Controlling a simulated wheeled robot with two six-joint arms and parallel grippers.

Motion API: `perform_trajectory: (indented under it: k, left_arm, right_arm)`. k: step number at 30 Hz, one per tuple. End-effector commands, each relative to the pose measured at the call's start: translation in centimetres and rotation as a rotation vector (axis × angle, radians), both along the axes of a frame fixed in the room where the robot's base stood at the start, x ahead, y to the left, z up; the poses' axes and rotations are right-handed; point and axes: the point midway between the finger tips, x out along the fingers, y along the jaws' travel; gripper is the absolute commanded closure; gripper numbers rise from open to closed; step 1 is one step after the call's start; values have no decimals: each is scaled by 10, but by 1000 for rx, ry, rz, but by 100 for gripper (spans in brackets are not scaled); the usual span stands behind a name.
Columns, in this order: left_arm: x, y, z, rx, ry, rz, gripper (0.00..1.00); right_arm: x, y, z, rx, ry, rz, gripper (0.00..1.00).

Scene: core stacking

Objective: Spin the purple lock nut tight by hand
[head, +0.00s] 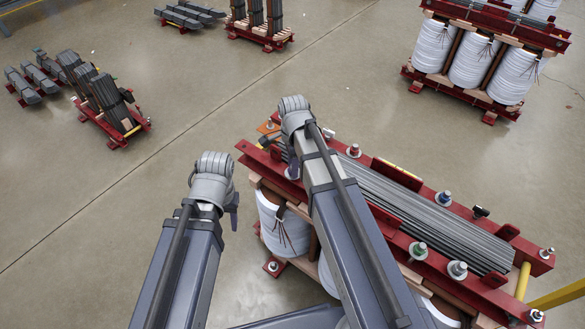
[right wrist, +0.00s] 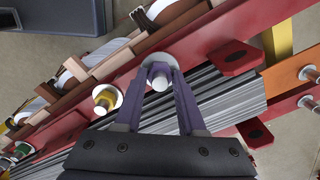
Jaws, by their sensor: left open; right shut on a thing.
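In the right wrist view my right gripper (right wrist: 160,80) is shut around a pale threaded stud end on the red clamp beam, with a washer (right wrist: 150,58) beneath. The purple lock nut (right wrist: 158,68) sits between its fingertips; the fingers are also purple and cover most of it. In the head view the right gripper (head: 291,163) reaches down to the left end of the near red beam, largely hidden by my forearm. My left gripper (head: 234,212) hangs open and empty over the floor, left of the core. Its fingers show only in part.
The transformer core's grey laminations (head: 400,205) lie between two red beams with several studs. A yellow nut (right wrist: 105,97) sits on a neighbouring stud. White coils (head: 280,222) stand below. A finished core (head: 470,60) stands back right.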

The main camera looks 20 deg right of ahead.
Motion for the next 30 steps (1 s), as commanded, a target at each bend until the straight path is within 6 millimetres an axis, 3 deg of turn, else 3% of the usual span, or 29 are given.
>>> perform_trajectory:
  k: [10,18,30]
  left_arm:
    - [0,0,0,0,0,0,50]
    - [0,0,0,0,0,0,50]
    - [0,0,0,0,0,0,50]
  right_arm:
    - [0,0,0,0,0,-40,100]
    - [0,0,0,0,0,-254,100]
    - [0,0,0,0,1,-325,100]
